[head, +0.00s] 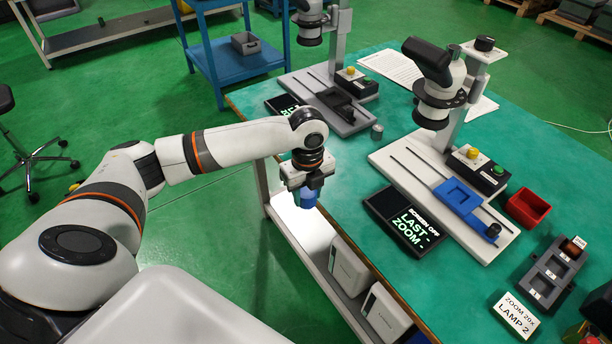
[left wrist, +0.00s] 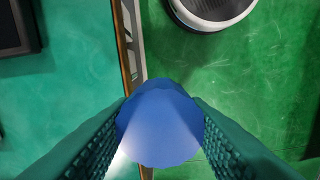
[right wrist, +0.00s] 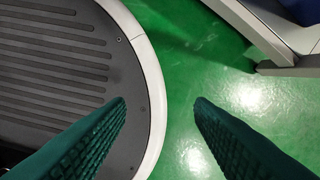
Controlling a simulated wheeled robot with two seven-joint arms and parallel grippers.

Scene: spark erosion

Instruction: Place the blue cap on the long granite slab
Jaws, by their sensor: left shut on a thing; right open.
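My left gripper (head: 307,184) is shut on the blue cap (head: 307,199), which hangs below its fingers, in the air near the left edge of the green table. In the left wrist view the cap (left wrist: 160,130) sits between the two ridged fingers, above the wooden table edge. My right gripper (right wrist: 160,105) is open and empty above the floor, beside my round base; the head view does not show it. I cannot pick out a long granite slab with certainty in any view.
On the green table (head: 345,165) stand two microscopes, the nearer one (head: 439,95) with a blue stage (head: 457,197). A dark screen (head: 406,220), a red bin (head: 527,207), a dark compartment tray (head: 552,275) and a lamp sign (head: 515,316) lie around it. White boxes (head: 348,267) stand below.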

